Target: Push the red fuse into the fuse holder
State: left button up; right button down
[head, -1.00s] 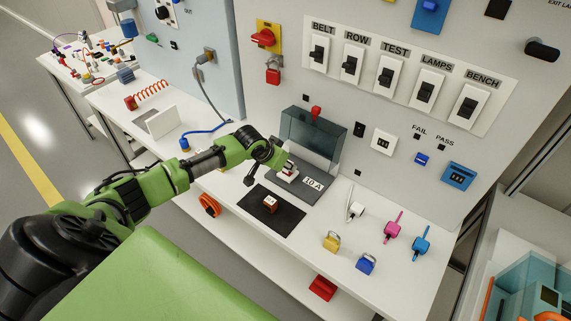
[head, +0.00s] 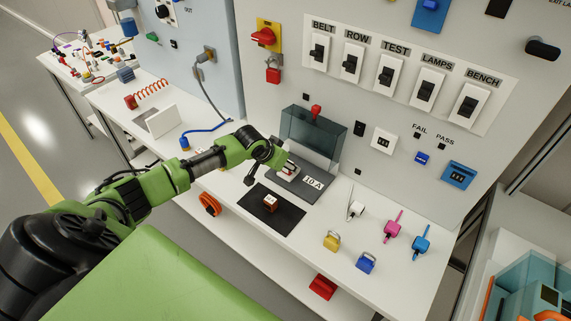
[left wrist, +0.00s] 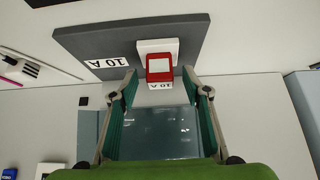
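The red fuse (left wrist: 160,68) has a red body with a pale face and a "10 A" label. It is at the white fuse holder (left wrist: 150,46) on a dark grey base plate (left wrist: 95,42), also marked "10 A". How deep it sits in the holder I cannot tell. My left gripper (left wrist: 160,76) is open, one fingertip on each side of the fuse with a gap at both sides. In the head view my left gripper (head: 287,168) is at the plate, and red of the fuse (head: 291,169) shows beside it. My right gripper is not in view.
A raised clear cover (head: 308,135) stands behind the holder. Yellow (head: 331,241) and blue (head: 366,263) padlocks and pink (head: 392,228) and blue (head: 421,242) tagged items lie to the right.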

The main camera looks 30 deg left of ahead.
pick_arm(q)
jog(key=v, duration=1.2)
